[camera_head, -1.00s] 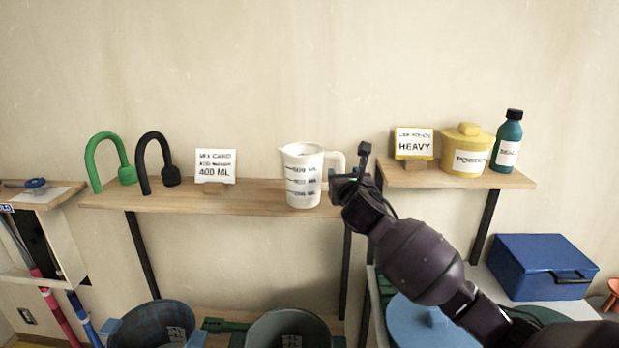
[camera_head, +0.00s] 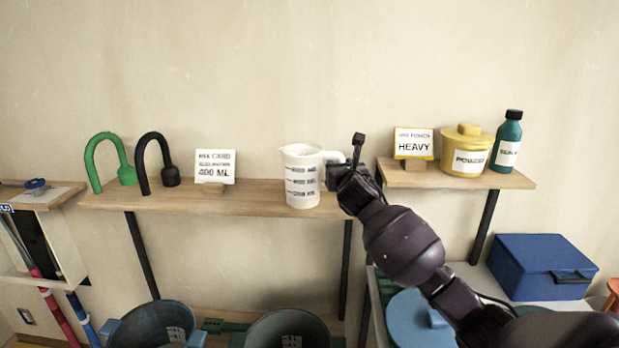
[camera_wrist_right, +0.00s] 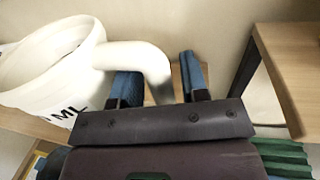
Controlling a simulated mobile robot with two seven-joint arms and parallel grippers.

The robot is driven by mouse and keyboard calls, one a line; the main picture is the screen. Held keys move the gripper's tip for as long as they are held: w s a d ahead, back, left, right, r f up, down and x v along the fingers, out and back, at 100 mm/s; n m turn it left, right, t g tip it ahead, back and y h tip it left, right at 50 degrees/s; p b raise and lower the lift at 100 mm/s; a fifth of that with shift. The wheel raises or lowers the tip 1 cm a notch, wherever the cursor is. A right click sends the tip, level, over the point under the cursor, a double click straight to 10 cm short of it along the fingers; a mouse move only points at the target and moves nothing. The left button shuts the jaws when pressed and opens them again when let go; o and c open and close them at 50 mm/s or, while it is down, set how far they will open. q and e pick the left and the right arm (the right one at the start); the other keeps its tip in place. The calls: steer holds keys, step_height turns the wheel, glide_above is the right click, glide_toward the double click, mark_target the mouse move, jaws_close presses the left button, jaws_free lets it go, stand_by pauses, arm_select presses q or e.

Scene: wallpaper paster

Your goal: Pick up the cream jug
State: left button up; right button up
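The cream jug (camera_head: 302,178) stands upright on the wooden shelf, with dark volume marks on its front and its handle to the right. In the right wrist view the jug (camera_wrist_right: 45,65) is at the left and its handle (camera_wrist_right: 140,60) reaches between my gripper's fingers. My right gripper (camera_head: 342,172) is at the handle in the head view. Its two blue fingers (camera_wrist_right: 157,80) are apart, one on each side of the handle, with a gap visible at the right finger. My left gripper is not in view.
A card reading 400 ML (camera_head: 214,168) and green (camera_head: 105,160) and black (camera_head: 155,160) hooked tubes stand left on the wooden shelf (camera_head: 250,198). A higher shelf (camera_head: 450,178) at right holds a yellow powder tub (camera_head: 466,155) and teal bottle (camera_head: 509,135). Buckets (camera_head: 155,325) are below.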

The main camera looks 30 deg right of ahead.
jaws_close()
steer(key=shift+r, duration=0.1)
steer(key=shift+r, duration=0.1)
